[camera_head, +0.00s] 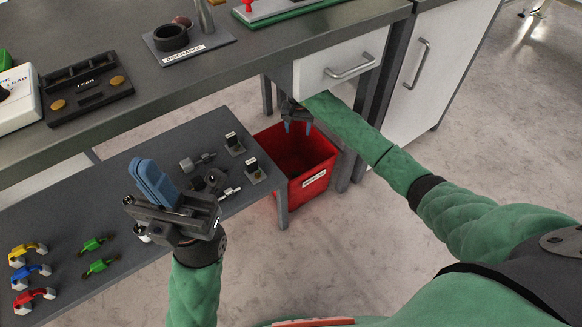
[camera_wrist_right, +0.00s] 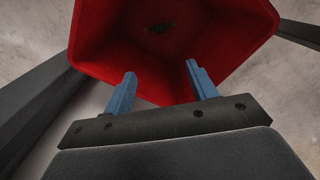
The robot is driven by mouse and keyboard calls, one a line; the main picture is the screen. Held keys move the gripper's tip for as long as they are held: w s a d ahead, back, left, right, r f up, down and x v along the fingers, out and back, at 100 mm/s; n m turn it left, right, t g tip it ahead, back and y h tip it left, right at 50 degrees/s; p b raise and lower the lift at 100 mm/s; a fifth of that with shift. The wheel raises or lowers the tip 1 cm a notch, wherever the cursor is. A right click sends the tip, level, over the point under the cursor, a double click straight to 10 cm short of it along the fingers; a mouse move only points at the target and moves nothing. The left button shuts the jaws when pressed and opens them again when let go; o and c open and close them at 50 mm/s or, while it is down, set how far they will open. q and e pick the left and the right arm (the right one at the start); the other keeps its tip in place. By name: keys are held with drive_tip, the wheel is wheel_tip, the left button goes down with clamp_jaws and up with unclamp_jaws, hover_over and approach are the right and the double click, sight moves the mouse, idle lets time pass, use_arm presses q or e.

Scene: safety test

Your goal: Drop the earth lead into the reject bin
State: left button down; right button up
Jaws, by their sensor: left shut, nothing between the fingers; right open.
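The red reject bin (camera_head: 318,187) stands on the floor at the right end of the low grey table, with a white label on its front. It also fills the top of the right wrist view (camera_wrist_right: 105,50). A small dark greenish thing (camera_wrist_right: 160,28) lies inside on its floor; it looks like the earth lead, but it is too small to be sure. My right gripper (camera_head: 298,127) is open and empty above the bin; its blue fingers also show in the right wrist view (camera_wrist_right: 160,85). My left gripper (camera_head: 152,180) is shut and empty above the low table.
Two small green pieces (camera_head: 93,243) and yellow, blue and red pieces (camera_head: 30,270) lie on the low table's left. Small grey fittings (camera_head: 212,180) stand on its right. The workbench (camera_head: 230,62) and white drawer (camera_head: 340,62) rise behind the bin. Floor on the right is clear.

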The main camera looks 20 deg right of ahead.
wheel_tip(320, 180, up, 8)
drive_tip(key=p, duration=0.1)
drive_tip(key=shift+f+p, duration=0.15)
drive_tip(key=shift+p, duration=0.25)
drive_tip(key=shift+s, duration=0.1)
